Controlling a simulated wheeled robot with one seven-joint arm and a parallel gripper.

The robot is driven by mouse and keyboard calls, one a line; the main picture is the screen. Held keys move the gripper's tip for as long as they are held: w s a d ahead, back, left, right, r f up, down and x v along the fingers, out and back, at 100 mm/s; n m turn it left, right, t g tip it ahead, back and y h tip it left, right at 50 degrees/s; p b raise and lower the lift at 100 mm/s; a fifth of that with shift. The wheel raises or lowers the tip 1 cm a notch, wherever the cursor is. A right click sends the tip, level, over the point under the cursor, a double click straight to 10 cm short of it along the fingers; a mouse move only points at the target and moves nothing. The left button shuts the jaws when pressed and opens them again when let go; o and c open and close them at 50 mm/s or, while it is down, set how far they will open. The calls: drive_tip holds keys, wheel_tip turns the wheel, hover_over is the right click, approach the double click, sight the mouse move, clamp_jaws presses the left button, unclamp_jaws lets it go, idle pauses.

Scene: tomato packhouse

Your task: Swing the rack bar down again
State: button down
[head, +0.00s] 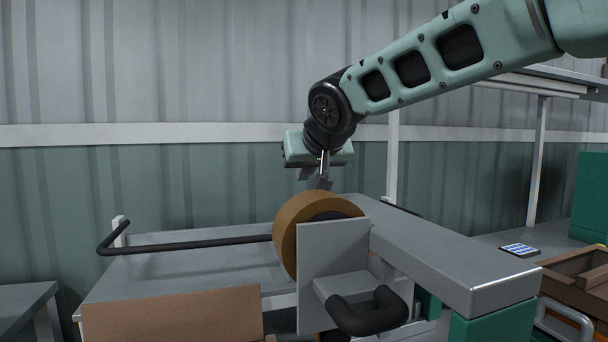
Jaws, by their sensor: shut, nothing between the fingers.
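The rack bar appears to be the thin dark bar (195,245) at the left in the head view. It runs nearly level over a grey table top, and its left end bends back to a short white post (120,229). Its right end passes out of sight behind a brown roll (291,238). I cannot tell whether the bar touches the table. My gripper (319,182) points down just above the roll, to the right of the bar's visible part. It is shut and empty. Whether its tips touch the roll is unclear.
A grey upright plate (332,248) with a thick black handle (370,312) stands in front of the roll. A long grey beam (440,250) extends right. A brown panel (170,318) is at the front left. Wooden crates (575,275) stand at the right. Space above the bar is clear.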

idle(0.4)
drive_tip(key=v, duration=1.7)
drive_tip(key=shift+r+b, duration=0.15)
drive_tip(key=shift+b, duration=0.25)
drive_tip(key=shift+s+d, duration=0.1)
